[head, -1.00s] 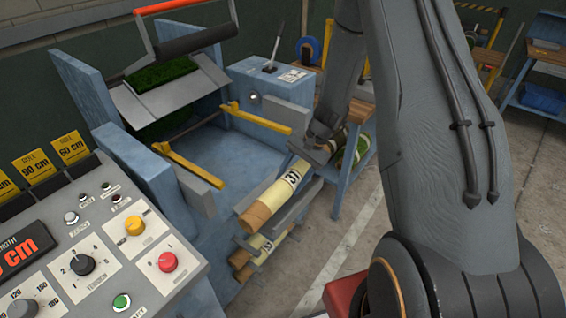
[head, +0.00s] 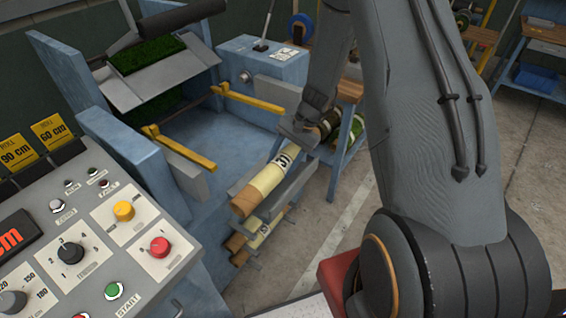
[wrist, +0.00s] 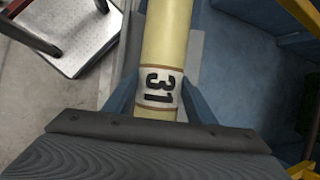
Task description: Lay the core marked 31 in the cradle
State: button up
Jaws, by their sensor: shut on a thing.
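The core marked 31 (head: 265,186) is a pale yellow roll with a brown end and a white label. It lies at a slant along the upper grey rack at the front of the blue machine; I cannot tell if it still touches the rack. My gripper (head: 300,132) is shut on it near the label and hides its far end. In the wrist view the core (wrist: 166,40) passes between my fingers (wrist: 160,98), with the 31 readable. The cradle is probably the pair of yellow arms (head: 180,148) on the machine; nothing lies across them.
A second core (head: 252,236) lies on a lower rack level just below. The control panel (head: 120,225) stands at front left. Green rolls (head: 357,132) sit on a stand behind my arm. The blue machine bed between the yellow arms is clear.

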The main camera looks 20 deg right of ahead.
aim_at(286, 154)
jog(key=shift+w+a+f+b, duration=0.3)
jog(key=shift+f+b, duration=0.45)
jog(key=shift+f, duration=0.3)
jog(key=shift+w+a+f+b, duration=0.2)
jog(key=shift+w+f+b, duration=0.2)
jog(key=shift+f+b, duration=0.55)
jog(key=shift+w+a+f+b, duration=0.3)
jog(key=shift+f+b, duration=0.3)
jog(key=shift+f, duration=0.55)
jog(key=o, duration=1.5)
jog(key=shift+c, duration=0.2)
jog(key=shift+s+d+f, duration=0.1)
jog(key=b+v, duration=0.1)
jog(key=v, duration=0.5)
jog(key=shift+r+b, duration=0.25)
jog(key=shift+b, duration=0.15)
jog(key=shift+v, duration=0.85)
